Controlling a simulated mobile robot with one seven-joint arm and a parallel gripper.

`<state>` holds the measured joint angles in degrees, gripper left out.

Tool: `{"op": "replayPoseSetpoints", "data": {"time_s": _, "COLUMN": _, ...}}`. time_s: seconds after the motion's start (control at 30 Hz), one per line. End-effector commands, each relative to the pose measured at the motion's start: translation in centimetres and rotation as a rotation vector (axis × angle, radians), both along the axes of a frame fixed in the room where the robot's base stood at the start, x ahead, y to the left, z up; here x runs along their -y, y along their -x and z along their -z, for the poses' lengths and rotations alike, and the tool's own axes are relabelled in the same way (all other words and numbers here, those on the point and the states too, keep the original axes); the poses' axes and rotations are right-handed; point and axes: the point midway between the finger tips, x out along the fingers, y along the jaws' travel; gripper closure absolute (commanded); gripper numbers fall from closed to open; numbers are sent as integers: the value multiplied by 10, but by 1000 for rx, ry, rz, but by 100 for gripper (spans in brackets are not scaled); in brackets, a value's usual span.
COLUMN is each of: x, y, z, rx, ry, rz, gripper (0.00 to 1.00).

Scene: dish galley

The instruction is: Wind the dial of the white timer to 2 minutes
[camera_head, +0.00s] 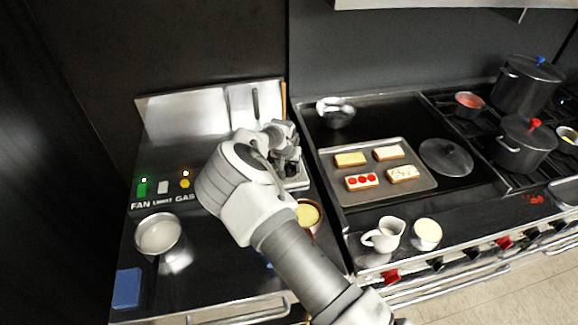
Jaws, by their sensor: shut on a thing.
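My gripper (291,168) is at the back of the left counter, low over its right side and close to the stove. My own wrist and forearm cover most of it, and only a dark part of it shows. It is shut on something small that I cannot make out. I cannot pick out the white timer or its dial; my arm hides that patch of counter. A pale, flat metal edge (300,185) shows just below the gripper.
A yellow-filled bowl (307,214) stands close beside my forearm. A metal pot (159,235) and a blue sponge (127,288) are on the left counter. A tray of toasts (415,193), a white jug (385,234) and a lid (446,157) are to the right.

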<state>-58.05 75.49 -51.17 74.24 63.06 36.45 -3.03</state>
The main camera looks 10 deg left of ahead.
Motion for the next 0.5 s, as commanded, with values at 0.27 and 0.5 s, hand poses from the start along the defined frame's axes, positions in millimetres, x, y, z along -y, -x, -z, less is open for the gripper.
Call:
{"op": "replayPoseSetpoints", "data": {"time_s": 0.27, "x": 0, "y": 0, "z": 0, "rx": 0, "ry": 0, "rz": 0, "gripper": 37}}
{"op": "replayPoseSetpoints", "data": {"time_s": 0.5, "x": 0, "y": 0, "z": 0, "rx": 0, "ry": 0, "rz": 0, "gripper": 10}}
